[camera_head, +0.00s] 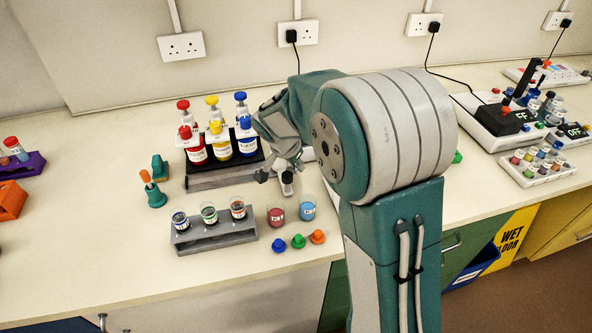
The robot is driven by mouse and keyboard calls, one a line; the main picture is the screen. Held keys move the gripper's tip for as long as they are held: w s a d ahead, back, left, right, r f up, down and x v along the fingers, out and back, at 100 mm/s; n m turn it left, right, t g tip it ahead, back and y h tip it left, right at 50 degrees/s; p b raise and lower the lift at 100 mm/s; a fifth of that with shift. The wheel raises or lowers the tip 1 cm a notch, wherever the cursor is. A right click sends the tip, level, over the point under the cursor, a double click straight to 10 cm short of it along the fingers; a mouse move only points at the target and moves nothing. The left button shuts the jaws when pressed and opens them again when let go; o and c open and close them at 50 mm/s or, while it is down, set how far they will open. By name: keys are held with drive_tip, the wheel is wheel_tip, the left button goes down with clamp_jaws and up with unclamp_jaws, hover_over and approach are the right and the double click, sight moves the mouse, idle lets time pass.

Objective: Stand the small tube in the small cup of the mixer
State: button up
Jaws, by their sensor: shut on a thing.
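My gripper (277,172) is at the middle of the bench, just right of the rack of large bottles, pointing down. It is shut on a small pale piece (287,188) that looks like the small tube. The fingers hide most of it, and I cannot tell whether its lower end touches the bench. A white unit with a dark display, likely the mixer (487,118), stands at the back right, well away from my gripper. Its small cup cannot be made out among the things crowded there.
A dark rack (225,178) holds red, yellow and blue bottles. A grey rack (215,238) of small vials stands in front, with red and blue cups (307,207) and loose caps (298,241) beside it. A white tray (537,172) of coloured vials lies near the right front edge.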

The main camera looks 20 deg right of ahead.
drive_tip(key=s+r, duration=1)
drive_tip(key=s, duration=0.4)
drive_tip(key=shift+a+r, duration=0.2)
drive_tip(key=shift+a, duration=0.1)
drive_tip(key=shift+s, duration=0.1)
